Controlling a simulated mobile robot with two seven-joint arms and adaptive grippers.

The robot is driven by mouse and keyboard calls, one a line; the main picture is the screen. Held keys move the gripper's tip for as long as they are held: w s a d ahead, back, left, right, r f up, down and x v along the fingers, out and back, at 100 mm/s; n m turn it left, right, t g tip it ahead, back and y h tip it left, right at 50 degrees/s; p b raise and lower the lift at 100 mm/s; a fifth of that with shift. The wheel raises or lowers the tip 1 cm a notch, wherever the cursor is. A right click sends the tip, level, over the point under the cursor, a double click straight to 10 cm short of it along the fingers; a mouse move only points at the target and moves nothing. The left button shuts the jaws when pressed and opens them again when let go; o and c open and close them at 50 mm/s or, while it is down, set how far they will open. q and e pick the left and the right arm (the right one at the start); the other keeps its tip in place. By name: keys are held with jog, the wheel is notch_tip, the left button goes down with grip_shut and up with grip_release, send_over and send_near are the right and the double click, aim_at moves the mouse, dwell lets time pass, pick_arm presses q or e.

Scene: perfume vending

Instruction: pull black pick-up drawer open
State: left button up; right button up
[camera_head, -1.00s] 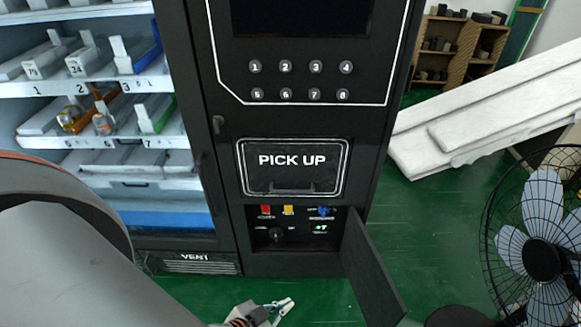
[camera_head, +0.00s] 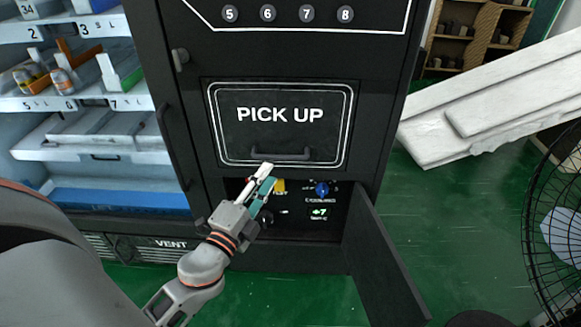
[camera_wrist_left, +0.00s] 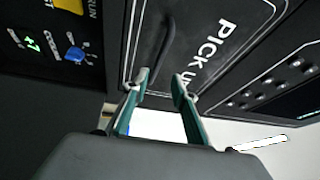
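The black pick-up drawer (camera_head: 235,138) is shut, its white-lined front flush with the machine and lettered "PICK UP". Its dark bar handle (camera_head: 287,155) runs along the lower edge. My left gripper (camera_head: 266,174) is just below the handle's left end, in front of the machine. In the left wrist view the gripper (camera_wrist_left: 161,78) is open and empty, with a clear gap between its teal fingers. There the handle (camera_wrist_left: 167,45) lies just beyond the fingertips, roughly in line with the gap; I cannot tell whether they touch. My right gripper is in neither current view.
Below the drawer is an open control compartment with a blue knob (camera_head: 322,189) and a yellow switch (camera_head: 279,185). Its black door (camera_head: 385,255) swings out at the right. Shelves of perfume are on the left; a fan (camera_head: 560,225) and white boards (camera_head: 490,105) are on the right.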

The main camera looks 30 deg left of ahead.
aim_at(278, 157)
pick_arm(q)
jog(key=shift+m+t+y, duration=0.3)
jog(key=shift+m, duration=0.6)
jog(key=x, duration=0.2)
jog(key=p+x, duration=0.1)
jog(key=x, duration=0.4)
jog(key=shift+w+a+f, duration=0.15)
jog(key=shift+a, duration=0.2)
jog(key=shift+w+a+f, duration=0.1)
jog(key=shift+w, duration=0.45)
grip_shut()
